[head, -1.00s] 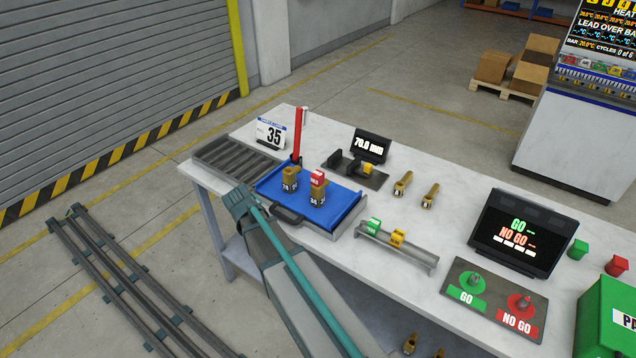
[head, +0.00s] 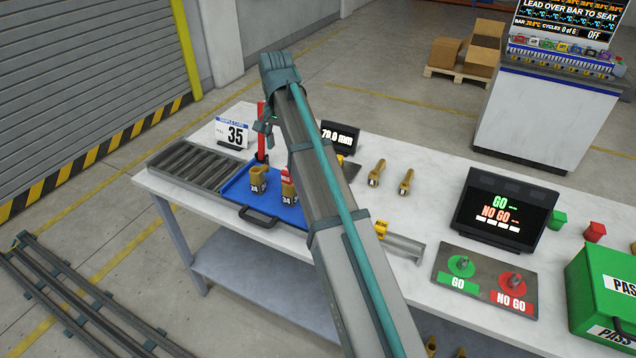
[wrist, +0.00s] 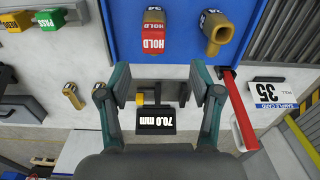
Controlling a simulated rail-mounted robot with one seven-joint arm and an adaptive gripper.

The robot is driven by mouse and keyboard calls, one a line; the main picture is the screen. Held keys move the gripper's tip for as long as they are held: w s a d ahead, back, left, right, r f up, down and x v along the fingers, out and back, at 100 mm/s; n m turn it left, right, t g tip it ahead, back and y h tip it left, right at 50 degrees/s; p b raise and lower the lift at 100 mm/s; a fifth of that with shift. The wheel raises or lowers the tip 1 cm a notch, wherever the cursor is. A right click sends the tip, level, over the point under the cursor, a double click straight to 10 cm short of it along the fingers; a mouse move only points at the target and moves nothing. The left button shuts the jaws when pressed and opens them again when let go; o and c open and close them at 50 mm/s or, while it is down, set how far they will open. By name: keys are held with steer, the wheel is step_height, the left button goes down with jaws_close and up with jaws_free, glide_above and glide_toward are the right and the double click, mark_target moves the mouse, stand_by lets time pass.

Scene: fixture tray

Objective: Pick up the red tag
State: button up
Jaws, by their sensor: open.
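The red tag (head: 285,175), marked HOLD, sits on top of a brass fitting (head: 288,193) in the blue tray (head: 235,185). My arm partly covers this fitting in the head view. The wrist view shows the red tag (wrist: 153,38) near the top, beyond my fingers. A second, untagged brass fitting (head: 258,180) stands left of it and also shows in the wrist view (wrist: 217,36). My gripper (head: 264,134) is over the back of the tray, near the red post. In the wrist view my gripper (wrist: 160,82) is open, with nothing between its fingers.
An upright red post (head: 261,132) stands at the tray's back, close to my gripper. A sample card (head: 231,133) and a 70.0 mm display (head: 340,137) stand behind.

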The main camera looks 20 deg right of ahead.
steer(key=shift+s+d+r+m, duration=0.3)
steer(key=shift+d+r+m, duration=0.1)
steer(key=shift+d+r, duration=0.15)
steer(key=p, duration=0.1)
glide_above(289, 180)
steer(key=w, duration=0.2)
steer(key=f, duration=0.4)
steer(key=shift+s+d, duration=0.15)
steer(key=shift+d, duration=0.05)
steer(key=shift+w+f+p, duration=0.2)
steer(key=shift+f+p, duration=1.4)
steer(key=shift+f, duration=1.65)
jaws_close()
